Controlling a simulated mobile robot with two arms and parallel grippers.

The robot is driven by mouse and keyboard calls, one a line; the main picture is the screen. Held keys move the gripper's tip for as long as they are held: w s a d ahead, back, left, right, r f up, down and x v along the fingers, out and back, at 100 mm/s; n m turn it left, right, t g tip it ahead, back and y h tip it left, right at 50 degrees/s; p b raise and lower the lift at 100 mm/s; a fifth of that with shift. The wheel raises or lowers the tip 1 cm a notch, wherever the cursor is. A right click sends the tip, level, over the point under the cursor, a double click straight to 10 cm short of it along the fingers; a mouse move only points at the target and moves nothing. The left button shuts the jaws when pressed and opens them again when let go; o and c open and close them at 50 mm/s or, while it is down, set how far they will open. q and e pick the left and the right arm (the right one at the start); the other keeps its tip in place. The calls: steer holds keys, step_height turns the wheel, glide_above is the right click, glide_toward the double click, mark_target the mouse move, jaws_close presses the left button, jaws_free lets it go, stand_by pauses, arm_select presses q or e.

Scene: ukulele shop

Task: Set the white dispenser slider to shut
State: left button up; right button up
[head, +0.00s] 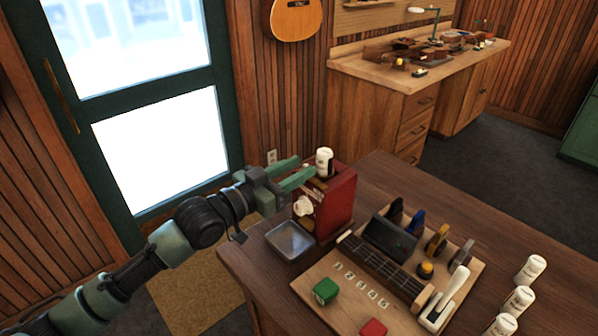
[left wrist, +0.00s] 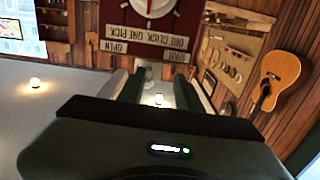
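In the left wrist view the dispenser's red front (left wrist: 185,18) appears upside down, with an OPEN label (left wrist: 113,46) and a SHUT label (left wrist: 175,57). My right gripper is out of view.
A wooden board (head: 325,295) with a fretboard, a white lever (head: 452,295), a green block (head: 325,291) and a red block (head: 373,328) lies to the right. Several white bottles (head: 530,270) stand at the far right.

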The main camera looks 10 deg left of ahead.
arm_select(q)
steer(key=b+v, duration=0.2)
steer(key=v, duration=0.6)
steer(key=shift+a+f, duration=0.15)
steer(key=shift+f, duration=0.05)
steer(key=shift+w, duration=0.15)
steer(key=shift+f, duration=0.1)
